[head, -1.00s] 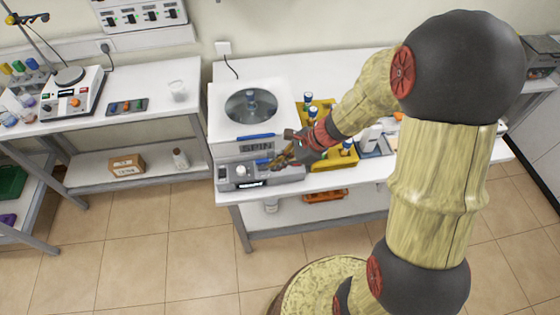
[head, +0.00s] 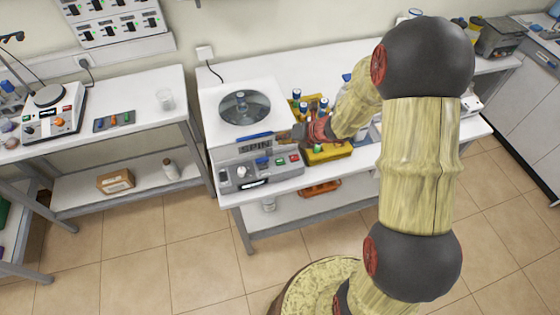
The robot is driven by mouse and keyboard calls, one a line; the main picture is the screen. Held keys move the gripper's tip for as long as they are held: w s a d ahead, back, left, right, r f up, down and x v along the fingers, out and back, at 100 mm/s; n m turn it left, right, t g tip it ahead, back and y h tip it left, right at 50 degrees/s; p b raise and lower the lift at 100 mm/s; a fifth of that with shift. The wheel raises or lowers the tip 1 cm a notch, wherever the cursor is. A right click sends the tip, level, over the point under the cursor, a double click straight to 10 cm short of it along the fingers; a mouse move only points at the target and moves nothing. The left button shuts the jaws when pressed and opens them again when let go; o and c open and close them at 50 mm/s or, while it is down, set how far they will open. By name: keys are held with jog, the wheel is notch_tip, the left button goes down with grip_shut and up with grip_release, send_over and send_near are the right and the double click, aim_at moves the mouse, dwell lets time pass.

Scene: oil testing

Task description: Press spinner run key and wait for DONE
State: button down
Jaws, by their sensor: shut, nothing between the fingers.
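The spinner (head: 213,112) is a white box on the white bench, with a round window (head: 244,107) in its top and a blue handle strip at its front edge. Its grey front display (head: 255,147) reads "SPIN". Below the display, the control panel (head: 230,181) carries a white knob, a blue part, a green key (head: 280,161) and a red key (head: 294,158). My gripper (head: 284,136) is shut and empty, just right of the display and above the keys, apart from them. The lettering on the small lower screen is too small to read.
A yellow rack (head: 325,153) with blue-capped vials stands close to the right of the spinner, under my arm. Floor in front of the benches is open.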

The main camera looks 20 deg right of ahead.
aim_at(282, 160)
jog(key=shift+f, duration=0.1)
notch_tip(282, 160, down, 9)
jog(key=b, duration=0.7)
jog(key=shift+r+b, duration=0.2)
jog(key=shift+b, duration=0.2)
dwell(1.1)
jog(key=shift+f+b, duration=0.3)
jog(key=shift+f, duration=0.1)
